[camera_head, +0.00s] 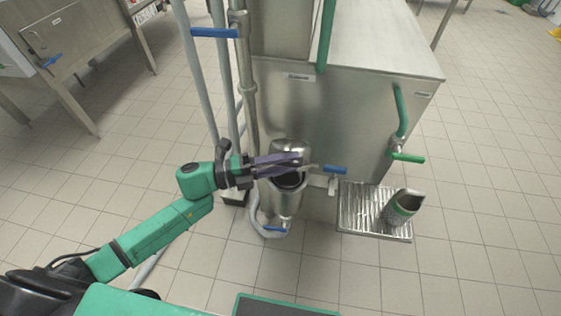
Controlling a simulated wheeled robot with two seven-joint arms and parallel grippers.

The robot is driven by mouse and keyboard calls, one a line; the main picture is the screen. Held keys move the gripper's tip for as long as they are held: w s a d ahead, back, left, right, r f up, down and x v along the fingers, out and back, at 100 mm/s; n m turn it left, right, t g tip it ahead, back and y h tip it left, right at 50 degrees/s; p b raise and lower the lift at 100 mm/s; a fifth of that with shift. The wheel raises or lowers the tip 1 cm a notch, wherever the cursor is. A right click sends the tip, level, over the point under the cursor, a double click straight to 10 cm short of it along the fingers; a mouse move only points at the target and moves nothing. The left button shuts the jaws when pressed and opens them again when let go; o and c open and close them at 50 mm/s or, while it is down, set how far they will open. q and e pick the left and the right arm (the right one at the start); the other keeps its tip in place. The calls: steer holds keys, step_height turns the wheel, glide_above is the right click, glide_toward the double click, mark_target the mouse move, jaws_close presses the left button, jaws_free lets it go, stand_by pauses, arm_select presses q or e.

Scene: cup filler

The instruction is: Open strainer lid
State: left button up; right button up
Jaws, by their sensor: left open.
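The strainer (286,199) is a steel cylinder on the front of the steel machine, at the middle of the head view. Its domed lid (288,146) stands raised at the back, and a dark opening shows below it. My left gripper (308,162) reaches in from the left, in front of the lid and over the opening. Its purple-grey fingers are open. They hide part of the lid and rim, and I cannot tell whether they touch the lid. My right gripper is not in view.
A blue-handled valve (335,170) sits just right of the strainer, another (274,229) below it. Vertical pipes (246,80) stand left of the machine.

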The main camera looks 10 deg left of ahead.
arm_select(q)
steer(key=v, duration=1.4)
steer(key=shift+a+b, duration=0.25)
steer(key=shift+b, duration=0.15)
steer(key=shift+s, duration=0.15)
